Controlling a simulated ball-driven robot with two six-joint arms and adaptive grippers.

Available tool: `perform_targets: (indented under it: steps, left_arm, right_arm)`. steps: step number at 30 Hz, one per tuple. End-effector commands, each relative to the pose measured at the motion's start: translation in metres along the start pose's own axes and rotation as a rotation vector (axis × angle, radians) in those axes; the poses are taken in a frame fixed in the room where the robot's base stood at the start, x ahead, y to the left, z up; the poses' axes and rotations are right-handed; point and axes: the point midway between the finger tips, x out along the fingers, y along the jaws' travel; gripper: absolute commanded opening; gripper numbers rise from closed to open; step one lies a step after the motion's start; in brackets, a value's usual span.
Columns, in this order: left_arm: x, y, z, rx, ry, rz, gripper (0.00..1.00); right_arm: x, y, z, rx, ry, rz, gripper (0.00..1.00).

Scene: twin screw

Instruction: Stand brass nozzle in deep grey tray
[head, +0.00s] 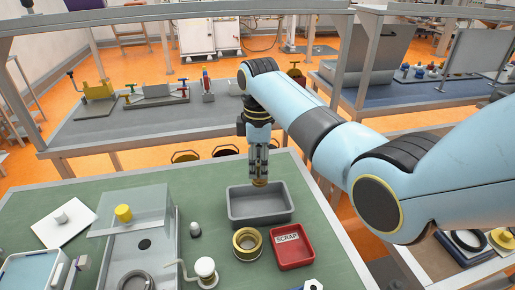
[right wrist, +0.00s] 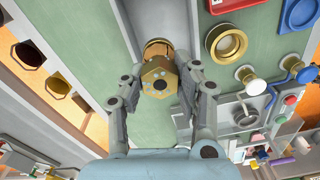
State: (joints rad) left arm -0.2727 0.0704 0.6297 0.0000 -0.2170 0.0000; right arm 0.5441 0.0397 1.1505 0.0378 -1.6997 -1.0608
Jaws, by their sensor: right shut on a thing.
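The brass nozzle (head: 260,183) is at the tips of my right gripper (head: 259,172) in the head view, over the back part of the deep grey tray (head: 262,219). The right gripper points down and is shut on the nozzle. In the right wrist view the nozzle (right wrist: 156,77) shows its hexagonal end, with small holes in it, between the two fingers (right wrist: 158,95). The nozzle's lower end overlaps the tray's back rim in the head view. I cannot tell whether it touches the tray. The visible tray floor is bare. My left gripper is not in view.
A red scrap tray (head: 291,247) and a brass ring (head: 247,243) stand in front of the grey tray. A white-topped knob (head: 206,270) and a small grey-white peg (head: 195,229) are to the left. A clear-topped grey case (head: 135,235) stands farther left.

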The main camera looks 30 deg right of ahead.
Motion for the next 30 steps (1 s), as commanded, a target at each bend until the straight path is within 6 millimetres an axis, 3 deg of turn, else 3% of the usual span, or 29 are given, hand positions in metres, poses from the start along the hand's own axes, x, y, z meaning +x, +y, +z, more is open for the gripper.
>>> perform_targets:
  steps: [6,9,14,22,30]
  left_arm:
    - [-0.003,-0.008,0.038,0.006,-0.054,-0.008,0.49]
    - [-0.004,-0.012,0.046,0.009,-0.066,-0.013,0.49]
    - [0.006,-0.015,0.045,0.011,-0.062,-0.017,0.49]
    - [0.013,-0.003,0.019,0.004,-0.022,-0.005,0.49]
    - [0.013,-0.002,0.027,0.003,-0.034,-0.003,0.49]
  right_arm:
    - [0.013,0.000,0.001,0.000,-0.002,-0.002,0.00]
    - [0.022,0.000,0.001,0.000,-0.002,-0.002,0.00]
    - [0.038,0.000,0.001,0.000,-0.002,0.000,0.00]
    - [0.048,0.000,0.001,0.000,-0.001,0.000,0.00]
    - [0.048,0.000,0.001,0.000,-0.001,0.000,0.00]
